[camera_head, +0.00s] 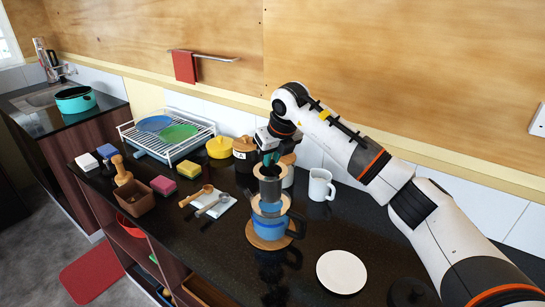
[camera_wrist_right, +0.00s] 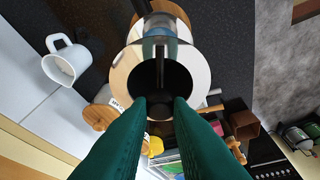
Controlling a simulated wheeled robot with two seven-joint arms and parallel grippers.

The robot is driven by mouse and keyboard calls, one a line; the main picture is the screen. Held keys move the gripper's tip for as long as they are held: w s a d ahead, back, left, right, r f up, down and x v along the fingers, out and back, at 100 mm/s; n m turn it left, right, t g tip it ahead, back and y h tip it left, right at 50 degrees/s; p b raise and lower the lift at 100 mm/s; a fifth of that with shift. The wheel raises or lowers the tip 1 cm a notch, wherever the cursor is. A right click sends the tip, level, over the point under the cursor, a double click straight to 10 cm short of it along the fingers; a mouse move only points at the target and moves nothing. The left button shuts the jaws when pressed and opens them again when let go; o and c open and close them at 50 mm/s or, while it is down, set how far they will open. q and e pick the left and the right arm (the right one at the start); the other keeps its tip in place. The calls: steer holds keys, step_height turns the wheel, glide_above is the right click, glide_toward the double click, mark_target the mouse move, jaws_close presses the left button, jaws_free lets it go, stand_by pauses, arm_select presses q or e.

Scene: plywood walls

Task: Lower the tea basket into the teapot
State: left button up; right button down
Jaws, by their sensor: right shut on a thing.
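The tea basket (camera_head: 270,187) is a dark grey cylinder with a wide pale rim, held roughly upright. My right gripper (camera_head: 271,158) is shut on it at the top; the wrist view shows the teal fingers (camera_wrist_right: 160,101) at the near rim of the basket (camera_wrist_right: 121,72), with its dark opening beyond. The blue teapot (camera_head: 268,226) with a dark handle stands on a round wooden coaster directly below the basket. The basket's lower end meets the pot's top in the picture; I cannot tell whether it is inside the mouth. My left gripper is not in view.
A white mug (camera_head: 320,186) stands right of the pot, and a white plate (camera_head: 341,272) lies front right. Wooden-lidded canisters (camera_head: 245,150) stand close behind. Wooden spoons on a white tile (camera_head: 214,206) lie to the left. A dish rack (camera_head: 168,135) stands further left.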

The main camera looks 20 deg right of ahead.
mark_target(273, 171)
steer(key=shift+f, duration=0.15)
steer(key=shift+f, duration=0.15)
stand_by(0.4)
steer(key=shift+f+b, duration=0.1)
steer(key=shift+b, duration=0.25)
steer(key=shift+f+b, duration=0.45)
steer(key=shift+f, duration=0.25)
steer(key=shift+f+b, duration=1.1)
steer(key=shift+f, duration=0.65)
steer(key=shift+f+b, duration=1.2)
steer(key=shift+f, duration=0.4)
